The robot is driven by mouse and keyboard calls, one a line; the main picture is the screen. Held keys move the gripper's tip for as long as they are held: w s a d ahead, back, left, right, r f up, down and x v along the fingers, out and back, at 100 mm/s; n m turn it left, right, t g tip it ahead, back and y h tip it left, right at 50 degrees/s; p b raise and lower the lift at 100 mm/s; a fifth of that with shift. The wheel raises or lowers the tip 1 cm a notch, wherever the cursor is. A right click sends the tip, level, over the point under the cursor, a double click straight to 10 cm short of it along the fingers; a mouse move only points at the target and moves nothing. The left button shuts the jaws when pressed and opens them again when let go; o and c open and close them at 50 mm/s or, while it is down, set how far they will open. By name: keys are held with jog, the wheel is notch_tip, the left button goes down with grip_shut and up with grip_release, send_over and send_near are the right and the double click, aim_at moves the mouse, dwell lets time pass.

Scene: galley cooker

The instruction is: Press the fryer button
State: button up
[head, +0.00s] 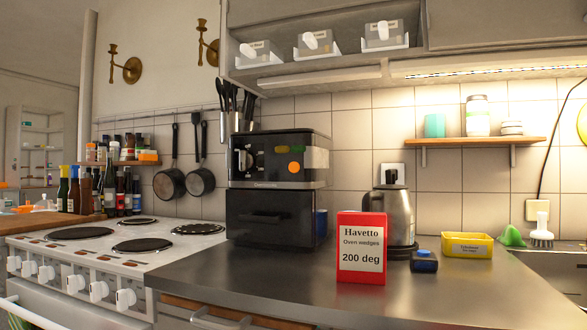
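The fryer (268,215) is a black boxy appliance on the steel counter, right of the stove. Its upper front panel carries a round orange button (294,167) right of centre. Dark knobs sit on the panel's left side, and small dim coloured marks show near the button. A drawer with a handle forms the lower half. Nothing covers the button. My gripper is not in view.
A red box (361,248) labelled "Havetto Oven wedges 200 deg" stands on the counter (300,290) in front and right of the fryer. A steel kettle (393,213), a dark blue container (424,261) and a yellow tub (467,245) stand further right. The stove (100,262) is left.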

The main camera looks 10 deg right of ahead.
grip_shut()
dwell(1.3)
